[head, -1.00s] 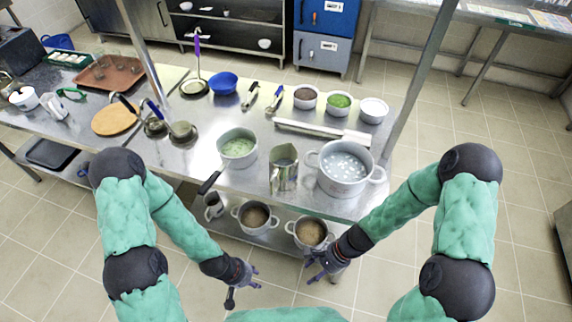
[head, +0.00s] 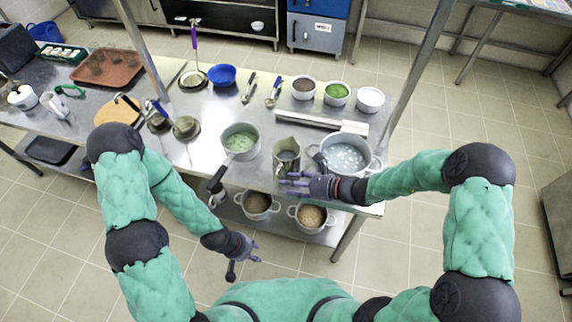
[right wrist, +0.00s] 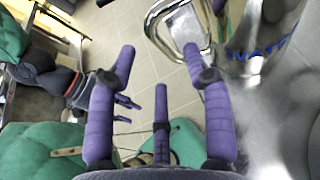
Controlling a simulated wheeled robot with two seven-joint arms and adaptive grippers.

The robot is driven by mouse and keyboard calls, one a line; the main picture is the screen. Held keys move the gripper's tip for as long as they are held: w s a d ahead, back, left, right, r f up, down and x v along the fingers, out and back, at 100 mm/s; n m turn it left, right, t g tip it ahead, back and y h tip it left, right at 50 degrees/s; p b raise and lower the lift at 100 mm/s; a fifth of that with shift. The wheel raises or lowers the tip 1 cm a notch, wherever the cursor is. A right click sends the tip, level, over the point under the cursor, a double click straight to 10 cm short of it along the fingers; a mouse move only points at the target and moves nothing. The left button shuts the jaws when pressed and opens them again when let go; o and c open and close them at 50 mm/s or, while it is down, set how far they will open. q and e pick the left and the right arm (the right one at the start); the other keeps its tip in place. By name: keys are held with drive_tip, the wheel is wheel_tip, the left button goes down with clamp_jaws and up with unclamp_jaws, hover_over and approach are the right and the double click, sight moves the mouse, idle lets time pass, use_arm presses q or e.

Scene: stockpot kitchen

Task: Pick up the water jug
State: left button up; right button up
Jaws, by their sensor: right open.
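The water jug (head: 287,150) is a metal jug standing upright near the front edge of the steel table, between a green-filled saucepan and a large pot. In the right wrist view the jug (right wrist: 285,110) fills the right side, with part of the lettering "WATER" and a metal loop handle (right wrist: 158,22). My right gripper (head: 288,185) is open and empty at the front of the jug. In the right wrist view its fingers (right wrist: 160,62) are spread, one close to the handle; contact is unclear. My left gripper (head: 256,250) is open and empty, low in front of the table.
The large two-handled pot (head: 345,137) stands right of the jug, close to my right wrist. The saucepan (head: 240,130) stands left, its dark handle pointing forward. Two pots (head: 257,210) sit on the lower shelf. A metal post (head: 408,80) rises at the table's right.

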sight(277, 182)
drive_tip(key=shift+b+x, duration=0.5)
drive_tip(key=shift+x, duration=2.45)
drive_tip(key=shift+s, duration=0.1)
clamp_jaws()
